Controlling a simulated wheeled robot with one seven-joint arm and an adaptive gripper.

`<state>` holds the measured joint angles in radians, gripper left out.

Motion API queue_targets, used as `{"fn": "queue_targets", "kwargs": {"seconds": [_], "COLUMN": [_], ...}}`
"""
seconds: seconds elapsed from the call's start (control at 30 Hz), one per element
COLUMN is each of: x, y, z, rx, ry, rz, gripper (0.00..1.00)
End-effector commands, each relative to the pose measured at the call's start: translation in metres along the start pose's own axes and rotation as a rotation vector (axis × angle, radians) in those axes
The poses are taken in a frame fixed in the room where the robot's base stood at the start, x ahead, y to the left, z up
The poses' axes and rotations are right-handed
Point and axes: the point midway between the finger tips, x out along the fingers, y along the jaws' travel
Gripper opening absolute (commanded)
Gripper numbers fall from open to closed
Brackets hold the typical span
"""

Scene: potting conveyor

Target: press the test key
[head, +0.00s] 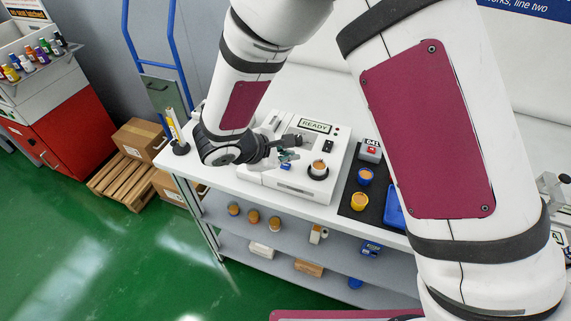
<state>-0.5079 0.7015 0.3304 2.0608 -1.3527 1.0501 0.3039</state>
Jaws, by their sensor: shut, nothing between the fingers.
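A white test machine (337,157) stands on the bench, with a display (315,126) that reads READY. A small dark switch (328,146) and small red lights are on its panel. A cup with an orange-brown top (318,167) sits in a dark round holder on the machine. A small blue patch (286,167), perhaps a key, shows on the machine just below my gripper. My gripper (290,156) is shut and empty over the left part of the machine. I cannot tell whether its fingertips touch anything. My wrist and fingers hide part of the machine; no label on a key is readable.
Shelves below hold several pots and boxes.

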Motion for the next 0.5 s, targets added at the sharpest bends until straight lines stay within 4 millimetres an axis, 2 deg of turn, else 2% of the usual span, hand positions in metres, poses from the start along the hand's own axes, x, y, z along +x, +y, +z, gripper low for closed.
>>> {"fn": "queue_targets", "kwargs": {"seconds": [0.5], "x": [0.0064], "y": [-0.0037], "z": [-0.0045], "rx": [0.0], "ry": [0.0], "rz": [0.0], "gripper": [0.0]}}
